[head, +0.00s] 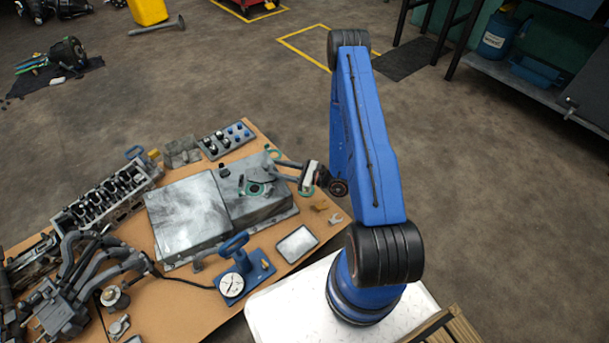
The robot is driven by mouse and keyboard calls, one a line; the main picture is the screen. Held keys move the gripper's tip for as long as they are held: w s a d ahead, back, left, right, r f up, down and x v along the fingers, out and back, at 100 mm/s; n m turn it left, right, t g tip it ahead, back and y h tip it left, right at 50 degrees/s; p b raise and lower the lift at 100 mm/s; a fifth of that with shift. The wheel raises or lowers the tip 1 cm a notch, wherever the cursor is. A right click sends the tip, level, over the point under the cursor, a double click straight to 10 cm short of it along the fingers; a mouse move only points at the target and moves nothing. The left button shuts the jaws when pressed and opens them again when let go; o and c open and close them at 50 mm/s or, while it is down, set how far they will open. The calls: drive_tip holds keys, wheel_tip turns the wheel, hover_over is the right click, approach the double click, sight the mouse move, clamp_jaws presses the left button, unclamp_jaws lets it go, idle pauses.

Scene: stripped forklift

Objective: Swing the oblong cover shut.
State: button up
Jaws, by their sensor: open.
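A grey metal housing (258,208) lies on the brown work table, its left part topped by a pale flat plate (188,213). A dark round opening with a green ring (255,189) shows on its right part. I cannot make out for certain which piece is the oblong cover; a small dark shape beside the opening is too small to tell. My gripper (277,171) reaches in from the right, open, with its fingers pointing left over the right part of the housing, close to the opening. Whether it touches anything is unclear.
A blue hand-lever device with a dial (231,284) and a shallow tray (297,244) are in front of the housing. A cylinder head (108,196) and hoses crowd the left. A tray of small parts (226,140) is behind. Open floor surrounds the table's far side.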

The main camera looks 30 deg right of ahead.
drive_tip(key=v, duration=1.1)
drive_tip(key=shift+d, duration=0.15)
drive_tip(key=shift+s, duration=0.1)
drive_tip(key=shift+c, duration=0.5)
